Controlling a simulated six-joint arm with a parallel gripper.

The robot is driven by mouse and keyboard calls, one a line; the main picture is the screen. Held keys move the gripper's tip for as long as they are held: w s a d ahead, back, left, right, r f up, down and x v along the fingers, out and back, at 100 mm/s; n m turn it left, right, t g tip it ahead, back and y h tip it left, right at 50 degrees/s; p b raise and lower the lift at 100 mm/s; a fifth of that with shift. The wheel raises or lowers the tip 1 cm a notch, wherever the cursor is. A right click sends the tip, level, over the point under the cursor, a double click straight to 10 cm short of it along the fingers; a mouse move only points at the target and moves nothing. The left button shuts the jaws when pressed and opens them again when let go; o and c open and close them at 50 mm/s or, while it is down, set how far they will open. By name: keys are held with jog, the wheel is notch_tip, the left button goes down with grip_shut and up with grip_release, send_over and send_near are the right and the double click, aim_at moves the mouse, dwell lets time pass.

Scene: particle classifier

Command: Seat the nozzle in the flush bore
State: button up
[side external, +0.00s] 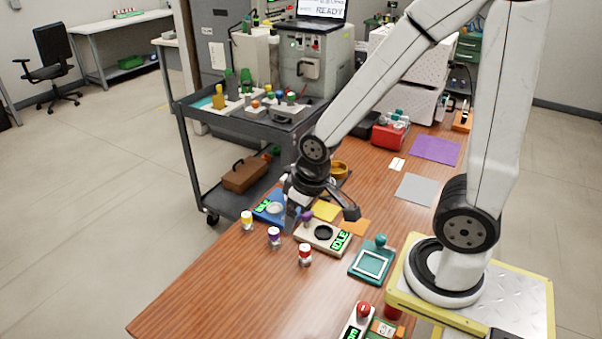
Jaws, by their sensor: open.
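My gripper (321,214) is open, low over the wooden table, with one dark finger on each side of a purple knob (307,217). The knob stands at the back of a beige station (312,238) with a dark ring and a green IDLE display. I cannot tell whether the fingers touch the knob. A blue station (268,217) with a pale round ring and a green display lies just left of the gripper, partly hidden by it. I cannot tell which part is the nozzle or which ring is the flush bore.
Small vials with yellow (247,220), purple (274,237) and red (305,255) caps stand in front of the stations. A teal frame (371,264) with a knob lies to the right. Yellow and orange mats lie behind the beige station. The table's front left is clear.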

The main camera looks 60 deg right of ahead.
jog(key=shift+w, duration=0.1)
jog(key=m+g, duration=0.3)
jog(key=m, duration=0.3)
send_over(274, 230)
jog(key=f, duration=1.7)
jog(key=shift+s+a, duration=0.25)
jog(key=shift+w+d+f, duration=0.1)
jog(key=shift+d+f, duration=0.1)
jog(key=shift+f, duration=1.5)
jog(key=shift+f, duration=0.15)
jog(key=shift+w+f, duration=0.1)
jog(key=shift+f, duration=2.35)
